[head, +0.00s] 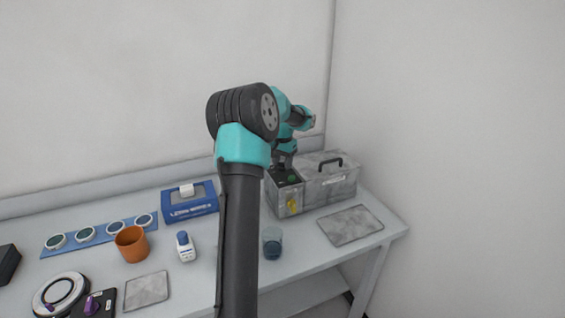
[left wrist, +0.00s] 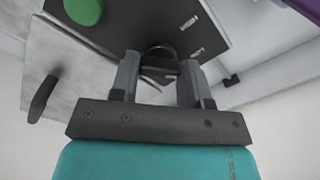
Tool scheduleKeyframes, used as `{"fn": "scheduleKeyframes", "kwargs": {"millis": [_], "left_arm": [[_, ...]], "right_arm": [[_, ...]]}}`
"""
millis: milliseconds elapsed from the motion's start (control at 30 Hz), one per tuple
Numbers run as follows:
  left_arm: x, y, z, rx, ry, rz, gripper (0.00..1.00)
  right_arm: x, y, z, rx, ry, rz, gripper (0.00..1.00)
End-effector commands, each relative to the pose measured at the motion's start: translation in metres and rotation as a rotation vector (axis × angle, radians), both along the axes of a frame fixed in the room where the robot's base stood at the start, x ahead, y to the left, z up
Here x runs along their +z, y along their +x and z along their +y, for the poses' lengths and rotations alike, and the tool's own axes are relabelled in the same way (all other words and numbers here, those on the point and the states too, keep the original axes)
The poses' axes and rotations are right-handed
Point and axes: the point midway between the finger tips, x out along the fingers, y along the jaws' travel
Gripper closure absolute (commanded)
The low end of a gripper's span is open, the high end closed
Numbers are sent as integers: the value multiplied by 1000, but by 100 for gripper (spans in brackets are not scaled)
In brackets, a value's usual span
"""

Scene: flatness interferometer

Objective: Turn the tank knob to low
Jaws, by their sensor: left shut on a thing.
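The grey tank (head: 330,187) stands at the table's back right, with a dark control panel (head: 283,178) at its left end. The panel bears a green button (left wrist: 84,10) and white lettering, too small to read surely. My left gripper (head: 284,160) is over the panel, reaching down to it. In the left wrist view my left gripper (left wrist: 157,72) is shut on the black knob (left wrist: 159,52), with one finger on each side. The knob's pointer direction cannot be told. In the head view the knob is hidden by the gripper. My right gripper is not in view.
A grey plate (head: 350,225) lies right of centre, in front of the tank. A glass (head: 272,243), a white bottle (head: 186,247), an orange cup (head: 132,244) and a blue box (head: 190,202) stand to the left. My left arm crosses the middle.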

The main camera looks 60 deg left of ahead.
Motion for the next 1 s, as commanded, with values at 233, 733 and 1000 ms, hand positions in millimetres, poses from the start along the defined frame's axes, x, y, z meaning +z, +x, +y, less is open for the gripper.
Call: {"fn": "scheduleKeyframes", "kwargs": {"millis": [233,733,1000], "left_arm": [[0,0,0,168,0,1,81],[0,0,0,262,0,1,81],[0,0,0,261,0,1,50]], "right_arm": [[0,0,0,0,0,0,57],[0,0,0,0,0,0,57],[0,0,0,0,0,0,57]]}}
